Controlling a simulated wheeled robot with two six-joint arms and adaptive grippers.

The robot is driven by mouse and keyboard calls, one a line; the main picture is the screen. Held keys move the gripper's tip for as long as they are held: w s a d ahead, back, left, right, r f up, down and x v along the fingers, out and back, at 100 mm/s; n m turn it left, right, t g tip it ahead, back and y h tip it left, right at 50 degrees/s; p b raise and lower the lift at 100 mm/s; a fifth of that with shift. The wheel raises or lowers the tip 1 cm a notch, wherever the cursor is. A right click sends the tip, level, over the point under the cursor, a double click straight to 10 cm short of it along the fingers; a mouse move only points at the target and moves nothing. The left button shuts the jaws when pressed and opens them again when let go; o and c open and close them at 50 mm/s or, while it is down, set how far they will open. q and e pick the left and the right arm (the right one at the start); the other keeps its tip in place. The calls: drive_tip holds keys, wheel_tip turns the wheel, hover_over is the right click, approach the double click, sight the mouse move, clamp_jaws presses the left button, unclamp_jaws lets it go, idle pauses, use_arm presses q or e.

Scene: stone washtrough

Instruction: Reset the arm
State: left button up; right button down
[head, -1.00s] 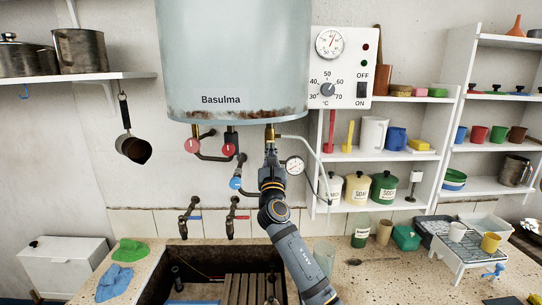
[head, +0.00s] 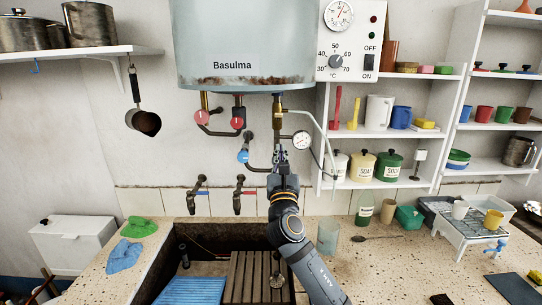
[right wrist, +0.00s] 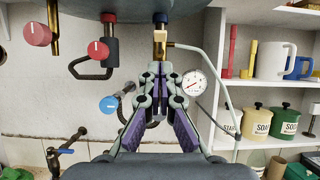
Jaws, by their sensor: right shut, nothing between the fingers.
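My right gripper (head: 281,150) points up and forward, below the Basulma boiler (head: 235,66) and in front of the wall pipes. In the right wrist view its two fingers (right wrist: 160,82) come together at the tips with nothing between them. The pressure gauge (right wrist: 194,83) is just right of the tips. My right arm reaches up from the bottom, over the right side of the sink. My left gripper is not in view.
Red knobs (head: 202,117) and a blue knob (head: 243,156) sit on pipes left of the gripper. Two taps (head: 198,194) stand over the sink (head: 180,232). A clear glass (head: 328,240) stands close to my right arm. Shelves (head: 345,132) with jars and cups are at right.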

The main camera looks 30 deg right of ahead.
drive_tip(key=s+a+f+m+g+y, duration=0.1)
drive_tip(key=s+f+m+g+y, duration=0.2)
drive_tip(key=f+m, duration=0.65)
drive_tip(key=s+a+f+m+g+y, duration=0.1)
drive_tip(key=s+f+m+g, duration=0.35)
drive_tip(key=f, duration=0.95)
drive_tip(key=s+a+f+m+g+y, duration=0.4)
drive_tip(key=s+a+f+m, duration=0.25)
drive_tip(key=s+f, duration=0.3)
drive_tip(key=s+a+f+m+g+y, duration=0.3)
drive_tip(key=s+a+f+m+g, duration=0.2)
drive_tip(key=s+f+m, duration=0.5)
drive_tip(key=s+d+f+n+g, duration=0.1)
drive_tip(key=s+f, duration=0.1)
drive_tip(key=f, duration=1.2)
drive_tip(key=s+d+f, duration=0.2)
drive_tip(key=f, duration=1.1)
drive_tip(key=s+f+g, duration=0.1)
drive_tip(key=s+f, duration=1.3)
drive_tip(key=s, duration=0.4)
drive_tip(key=shift+d+f, duration=0.2)
drive_tip(key=shift+d, duration=0.2)
